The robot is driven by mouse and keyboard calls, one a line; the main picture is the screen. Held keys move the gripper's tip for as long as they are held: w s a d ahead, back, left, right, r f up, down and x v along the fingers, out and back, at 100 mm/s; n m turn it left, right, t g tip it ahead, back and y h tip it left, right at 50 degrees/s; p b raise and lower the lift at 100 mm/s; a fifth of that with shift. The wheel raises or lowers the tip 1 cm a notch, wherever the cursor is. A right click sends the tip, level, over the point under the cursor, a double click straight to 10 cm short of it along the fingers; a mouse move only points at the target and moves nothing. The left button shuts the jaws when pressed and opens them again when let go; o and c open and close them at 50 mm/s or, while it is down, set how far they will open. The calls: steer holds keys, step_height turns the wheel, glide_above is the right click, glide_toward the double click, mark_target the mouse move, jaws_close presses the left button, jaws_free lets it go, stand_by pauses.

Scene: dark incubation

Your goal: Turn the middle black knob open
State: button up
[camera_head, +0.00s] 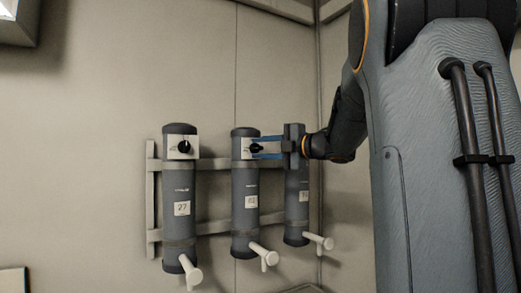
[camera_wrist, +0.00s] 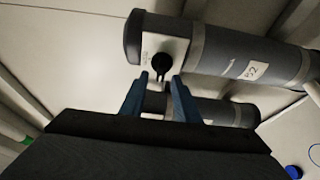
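The middle black knob (camera_head: 255,148) sits on a pale plate near the top of the middle grey cylinder (camera_head: 245,180). In the wrist view the knob (camera_wrist: 161,66) has a round body and a narrow handle pointing down between the fingers. My gripper (camera_head: 257,148) comes in from the right in the head view, its two blue fingers level with the knob. In the wrist view my gripper (camera_wrist: 158,82) is open, with a finger on either side of the knob's handle and gaps showing. Contact cannot be made out.
The left cylinder (camera_head: 178,225) carries another black knob (camera_head: 184,146). The right cylinder (camera_head: 297,215) stands partly behind my gripper. White spouts, such as the middle one (camera_head: 264,254), stick out at the bottoms. A pale rail frame (camera_head: 151,200) backs them against the wall.

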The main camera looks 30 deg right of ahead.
steer(key=b+v, duration=0.1)
steer(key=v, duration=0.6)
steer(key=shift+s, duration=0.15)
